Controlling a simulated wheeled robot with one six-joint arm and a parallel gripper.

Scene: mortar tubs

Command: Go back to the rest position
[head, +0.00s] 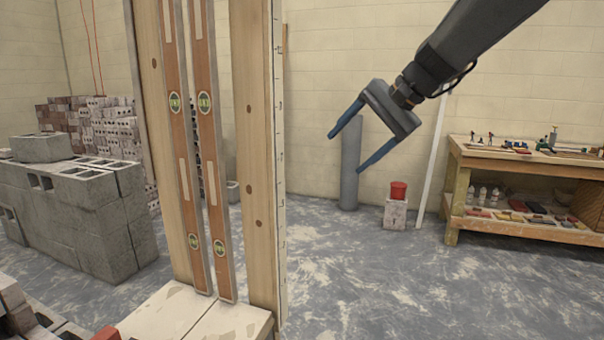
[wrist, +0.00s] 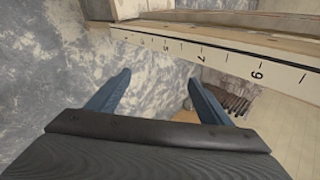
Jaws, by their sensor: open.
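My gripper (head: 346,150) is open and empty in the head view. It is raised in the air at the upper right of centre, its blue fingers spread and pointing down and left. Behind it in the picture are the pale block wall and a grey cylinder (head: 350,175). In the wrist view both blue fingers of my gripper (wrist: 160,87) show apart with nothing between them. Beyond them are the mottled grey floor (wrist: 60,80) and a numbered measuring strip (wrist: 215,55).
Wooden boards with two spirit levels (head: 205,130) stand upright left of my gripper. A grey block stack (head: 90,220) stands at the left. A red container (head: 398,191) sits on a pale block near the wall. A wooden workbench (head: 480,160) stands at the right. The middle floor is clear.

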